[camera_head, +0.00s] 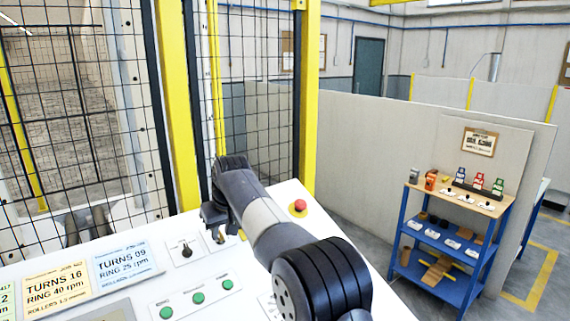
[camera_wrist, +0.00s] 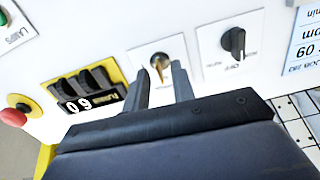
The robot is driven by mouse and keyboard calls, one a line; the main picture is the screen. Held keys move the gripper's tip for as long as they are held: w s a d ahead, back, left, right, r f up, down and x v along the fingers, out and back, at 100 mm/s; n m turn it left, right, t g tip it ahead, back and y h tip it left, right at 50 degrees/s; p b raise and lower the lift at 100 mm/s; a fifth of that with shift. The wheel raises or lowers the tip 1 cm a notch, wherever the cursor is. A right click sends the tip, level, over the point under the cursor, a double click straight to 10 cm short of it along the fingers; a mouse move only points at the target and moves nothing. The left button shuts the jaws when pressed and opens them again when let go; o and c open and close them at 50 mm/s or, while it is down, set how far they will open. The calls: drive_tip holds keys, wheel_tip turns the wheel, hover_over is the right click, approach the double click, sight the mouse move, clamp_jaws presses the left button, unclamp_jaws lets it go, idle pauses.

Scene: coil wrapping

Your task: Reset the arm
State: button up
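My arm reaches over the white control panel (camera_head: 240,285) in the head view. My gripper (camera_head: 218,238) hangs low over the panel, left of the red emergency button (camera_head: 298,207). In the wrist view my gripper (camera_wrist: 162,68) shows two grey fingers with a gap between them. A brass-coloured key switch (camera_wrist: 158,62) on a white plate appears between and just beyond the fingertips. Whether a finger touches it I cannot tell. Nothing is seen held.
A black rotary knob (camera_wrist: 234,42) and a yellow-framed thumbwheel counter (camera_wrist: 88,92) flank the key switch. Several green buttons (camera_head: 198,298) and job cards (camera_head: 125,266) are on the panel. A mesh fence (camera_head: 250,110) stands behind; a blue shelf (camera_head: 440,245) stands at right.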

drive_tip(key=shift+s+d+r+n, duration=0.1)
drive_tip(key=shift+r+n, duration=0.2)
drive_tip(key=shift+r, duration=0.15)
drive_tip(key=v, duration=1)
drive_tip(key=x, duration=1.1)
drive_tip(key=m, duration=0.2)
drive_tip(key=shift+s+m, duration=0.1)
drive_tip(key=shift+m, duration=0.2)
drive_tip(key=m, duration=0.6)
drive_tip(key=shift+m, duration=0.4)
drive_tip(key=m, duration=0.4)
drive_tip(key=shift+m, duration=0.3)
drive_tip(key=m, duration=0.4)
drive_tip(key=shift+v, duration=1.25)
